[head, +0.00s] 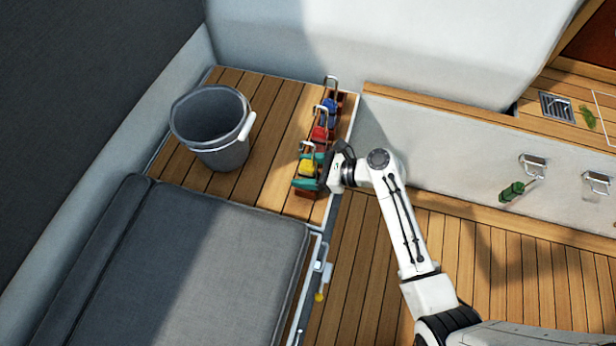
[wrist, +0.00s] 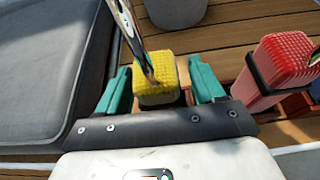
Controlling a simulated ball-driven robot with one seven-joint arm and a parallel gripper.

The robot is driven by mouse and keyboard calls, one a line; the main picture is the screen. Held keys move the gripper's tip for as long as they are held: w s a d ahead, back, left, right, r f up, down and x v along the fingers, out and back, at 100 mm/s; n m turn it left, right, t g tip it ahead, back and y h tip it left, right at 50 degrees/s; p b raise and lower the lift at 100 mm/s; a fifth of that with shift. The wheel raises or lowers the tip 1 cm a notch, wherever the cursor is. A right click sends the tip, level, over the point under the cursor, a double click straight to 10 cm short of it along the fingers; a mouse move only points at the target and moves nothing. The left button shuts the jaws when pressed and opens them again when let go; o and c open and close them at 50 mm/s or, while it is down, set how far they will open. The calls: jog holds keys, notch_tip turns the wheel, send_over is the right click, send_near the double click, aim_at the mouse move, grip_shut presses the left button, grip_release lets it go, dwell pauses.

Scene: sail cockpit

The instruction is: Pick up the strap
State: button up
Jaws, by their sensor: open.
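No loose strap stands out by itself. A yellow textured block (head: 307,167) with an upright metal loop sits at the near end of a row on the slatted wooden bench, and it also shows in the wrist view (wrist: 158,84). My gripper (head: 311,171) is open, with its teal fingers on either side of the yellow block; whether they touch it I cannot tell. A red block (head: 320,133) with a dark band stands beside it, also at right in the wrist view (wrist: 285,62). A blue block (head: 329,106) is farther back. Their lower parts are partly hidden.
A grey bucket (head: 215,160) stands left of the row on the bench (head: 262,180). A grey cushion (head: 185,270) lies in front of it. A pale side wall (head: 450,150) with latches and a green-handled item (head: 512,191) is at right. The wooden floor (head: 465,245) is open.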

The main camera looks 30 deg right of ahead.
jog(key=shift+w+a+f, duration=0.25)
jog(key=shift+w+a, duration=0.15)
jog(key=shift+a, duration=0.05)
jog(key=shift+c, duration=0.4)
grip_shut()
